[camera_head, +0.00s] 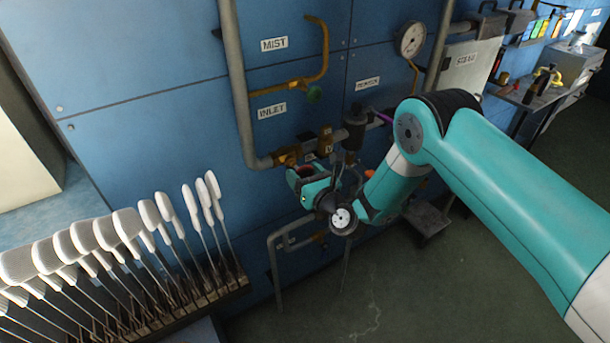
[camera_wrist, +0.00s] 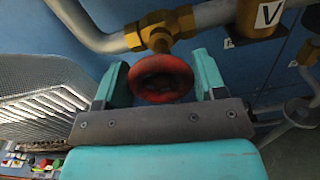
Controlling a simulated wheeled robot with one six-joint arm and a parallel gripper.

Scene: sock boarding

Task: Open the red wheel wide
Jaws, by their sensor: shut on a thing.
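The red wheel (camera_wrist: 161,80) sits on a brass valve (camera_wrist: 158,30) in the wrist view. My gripper (camera_wrist: 160,72) has one teal finger on each side of the wheel and is shut on it. In the head view my gripper (camera_head: 306,178) is at the pipework low on the blue wall. Only a sliver of the red wheel (camera_head: 305,169) shows there, behind the fingers. The brass valve (camera_head: 287,155) joins the grey pipe beside it. How far the wheel is turned cannot be told.
A rack of white sock boards (camera_head: 100,235) stands at the lower left. A dark cylinder (camera_head: 354,130) on the pipe is close to my gripper's right. The floor (camera_head: 400,290) at lower right is mostly clear.

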